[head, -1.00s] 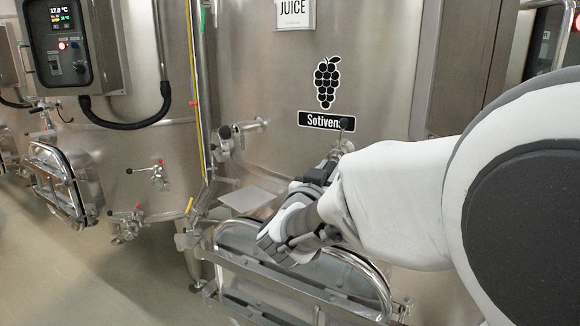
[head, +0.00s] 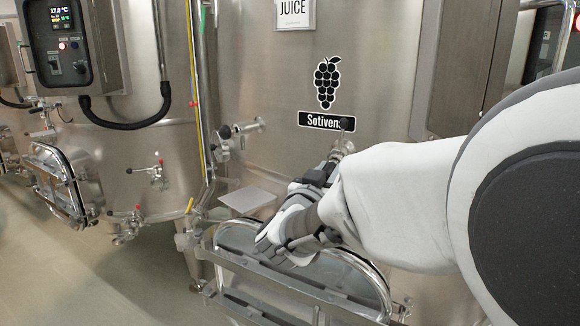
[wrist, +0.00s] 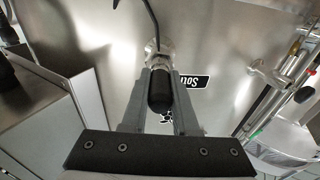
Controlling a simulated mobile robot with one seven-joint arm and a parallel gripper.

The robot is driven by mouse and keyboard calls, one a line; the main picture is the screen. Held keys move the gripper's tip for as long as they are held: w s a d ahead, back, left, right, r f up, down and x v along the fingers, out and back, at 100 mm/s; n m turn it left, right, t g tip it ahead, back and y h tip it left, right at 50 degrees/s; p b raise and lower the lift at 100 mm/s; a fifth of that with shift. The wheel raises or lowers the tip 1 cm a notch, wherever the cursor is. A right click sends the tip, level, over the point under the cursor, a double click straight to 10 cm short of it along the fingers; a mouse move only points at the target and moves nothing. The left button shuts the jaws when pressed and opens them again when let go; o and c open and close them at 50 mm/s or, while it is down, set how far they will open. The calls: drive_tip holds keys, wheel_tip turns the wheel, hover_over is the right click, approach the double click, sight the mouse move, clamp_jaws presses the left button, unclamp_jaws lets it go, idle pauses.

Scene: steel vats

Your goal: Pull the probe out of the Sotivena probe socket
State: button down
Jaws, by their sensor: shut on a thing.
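The probe (wrist: 159,92) is a black cylinder lying between the two grey fingers of my gripper (wrist: 160,72) in the wrist view. My gripper is shut on it. At its far end is a bright metal fitting at the vat wall, the probe socket (wrist: 162,48), and a dark cable runs up past it. I cannot tell how deep the probe sits in the socket. In the head view, metal of the fitting (head: 343,146) shows just below the Sotivena label (head: 326,121). My wrist and forearm hide the probe there.
A sloping hatch with a tubular rim (head: 375,283) lies under my wrist. A small metal shelf (head: 248,199) and a valve (head: 245,127) stick out to the left. A steel cabinet (head: 455,70) stands at the right. The floor at the left is clear.

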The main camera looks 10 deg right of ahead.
drive_tip(key=shift+p+v, duration=0.3)
drive_tip(key=shift+v, duration=2.5)
drive_tip(key=shift+s+a, duration=0.1)
drive_tip(key=shift+s, duration=0.05)
drive_tip(key=v, duration=0.3)
drive_tip(key=shift+s+r+p, duration=0.15)
drive_tip(key=shift+s+p, duration=0.05)
drive_tip(key=shift+p, duration=0.1)
drive_tip(key=shift+a, duration=0.1)
